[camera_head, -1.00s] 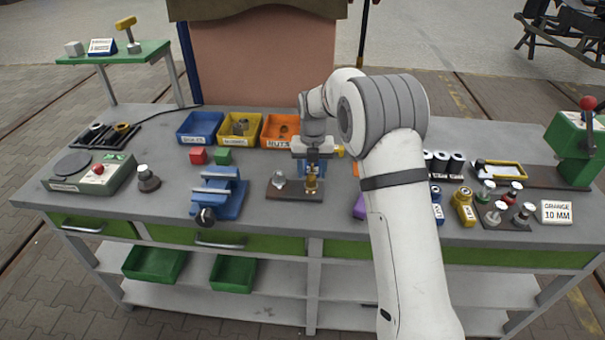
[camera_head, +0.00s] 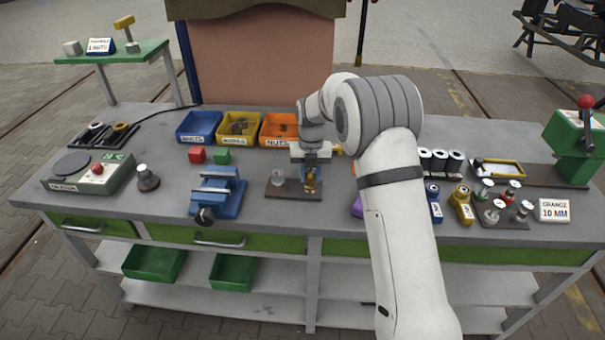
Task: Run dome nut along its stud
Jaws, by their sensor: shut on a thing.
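My gripper (camera_head: 311,170) points down over a small dark plate (camera_head: 293,192) near the front middle of the bench. It is shut on a brass-coloured dome nut (camera_head: 311,182), which sits at the stud on the right part of the plate. The stud itself is mostly hidden by the nut and the jaws. How far the nut is along the stud is too small to tell. A silvery piece (camera_head: 278,178) stands on the left part of the same plate.
A blue vise (camera_head: 218,194) stands left of the plate. Blue (camera_head: 200,127), yellow (camera_head: 240,128) and orange bins (camera_head: 280,130) line the back. Several small fittings stand right of my arm.

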